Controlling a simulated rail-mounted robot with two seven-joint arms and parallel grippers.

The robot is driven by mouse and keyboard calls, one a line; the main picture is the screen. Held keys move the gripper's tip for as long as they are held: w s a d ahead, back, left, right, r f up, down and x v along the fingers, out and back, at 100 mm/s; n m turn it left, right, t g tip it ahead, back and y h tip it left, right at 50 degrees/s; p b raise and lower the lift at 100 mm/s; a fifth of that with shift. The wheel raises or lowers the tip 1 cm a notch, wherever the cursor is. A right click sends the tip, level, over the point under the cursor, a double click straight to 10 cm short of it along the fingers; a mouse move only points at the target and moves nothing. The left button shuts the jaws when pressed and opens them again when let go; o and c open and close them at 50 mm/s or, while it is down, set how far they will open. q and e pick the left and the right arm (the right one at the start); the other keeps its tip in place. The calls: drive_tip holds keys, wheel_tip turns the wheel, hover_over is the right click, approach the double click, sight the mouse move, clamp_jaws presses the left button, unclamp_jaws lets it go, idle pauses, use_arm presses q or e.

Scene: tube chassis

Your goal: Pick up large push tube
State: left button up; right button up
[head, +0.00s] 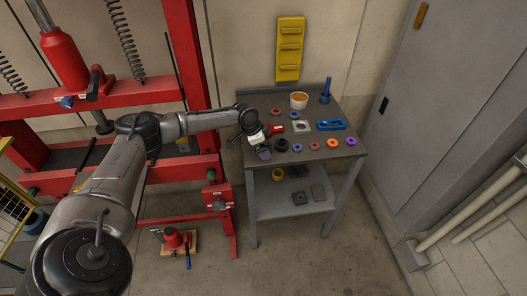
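My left arm reaches in from the left. A short black ring-like piece (282,145) stands to the right. I cannot tell which piece is the large push tube. My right gripper is not in view.
Several coloured rings line the table's front, including an orange one (333,143). A red press frame (190,60) is left; a grey cabinet (430,110) is right.

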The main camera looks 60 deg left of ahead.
use_arm(q)
drive_tip(key=shift+x, duration=1)
drive_tip(key=shift+c, duration=0.2)
drive_tip(key=shift+r, duration=0.1)
drive_tip(key=c, duration=1.1)
